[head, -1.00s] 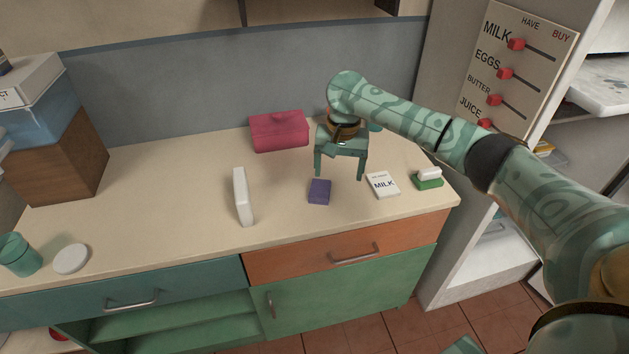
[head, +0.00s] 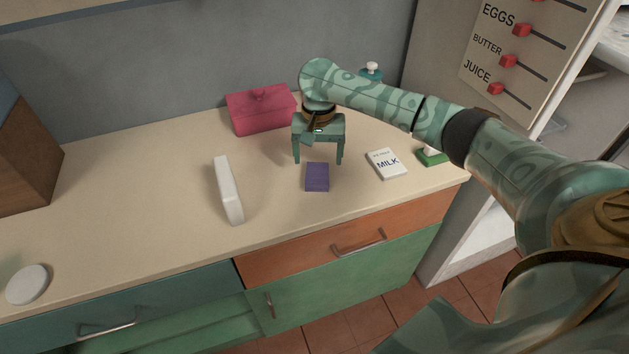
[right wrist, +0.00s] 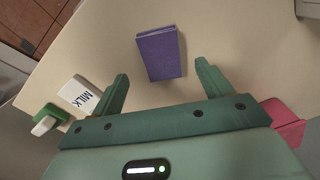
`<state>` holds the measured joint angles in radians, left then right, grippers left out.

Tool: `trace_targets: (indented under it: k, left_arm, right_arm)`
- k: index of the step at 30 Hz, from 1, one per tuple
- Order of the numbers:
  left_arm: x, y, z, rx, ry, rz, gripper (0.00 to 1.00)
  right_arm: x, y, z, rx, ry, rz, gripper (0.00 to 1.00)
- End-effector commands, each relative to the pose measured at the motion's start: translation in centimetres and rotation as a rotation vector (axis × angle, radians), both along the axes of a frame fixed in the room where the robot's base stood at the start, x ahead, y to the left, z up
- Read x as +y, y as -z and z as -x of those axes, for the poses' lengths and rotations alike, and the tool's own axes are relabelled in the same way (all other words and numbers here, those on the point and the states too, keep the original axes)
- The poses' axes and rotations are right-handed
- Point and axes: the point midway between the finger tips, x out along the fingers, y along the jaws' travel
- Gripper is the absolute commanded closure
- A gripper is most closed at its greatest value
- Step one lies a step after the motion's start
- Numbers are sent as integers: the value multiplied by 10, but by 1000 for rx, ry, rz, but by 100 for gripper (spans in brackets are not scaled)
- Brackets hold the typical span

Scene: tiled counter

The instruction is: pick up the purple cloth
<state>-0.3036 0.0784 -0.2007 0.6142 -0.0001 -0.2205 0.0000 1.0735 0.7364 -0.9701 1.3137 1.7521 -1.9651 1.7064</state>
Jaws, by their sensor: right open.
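The purple cloth (head: 317,177) lies as a small folded rectangle on the counter, near its front edge. It also shows in the right wrist view (right wrist: 161,54), beyond the fingertips and between their lines. My right gripper (head: 319,160) is open and points down, above and just behind the cloth in the head view. In the right wrist view its two green fingers (right wrist: 162,78) are wide apart with nothing between them, and they do not touch the cloth. My left gripper is not in view.
A milk card (head: 386,163) and a green block with a white top (head: 431,156) lie to the right of the cloth. A white upright slab (head: 228,190) stands to the left. A pink-red box (head: 262,110) sits behind. The counter around the cloth is clear.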

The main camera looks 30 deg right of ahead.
Motion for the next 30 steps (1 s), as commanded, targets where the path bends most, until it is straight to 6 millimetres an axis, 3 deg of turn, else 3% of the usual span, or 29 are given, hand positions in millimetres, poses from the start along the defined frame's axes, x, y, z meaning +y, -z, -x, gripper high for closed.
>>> trace_targets:
  k: [5, 13, 20, 26, 30]
  left_arm:
    - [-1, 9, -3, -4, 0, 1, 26]
    - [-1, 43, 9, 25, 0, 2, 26]
    - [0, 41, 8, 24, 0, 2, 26]
    - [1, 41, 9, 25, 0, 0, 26]
    - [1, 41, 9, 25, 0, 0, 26]
  right_arm:
    - [0, 12, -1, 1, 0, -1, 22]
    - [0, 56, -3, 4, -2, 1, 22]
    - [0, 53, -3, -3, -2, 1, 22]
    - [0, 53, -3, -3, -2, 1, 70]
    - [0, 53, -3, -2, -2, 0, 71]
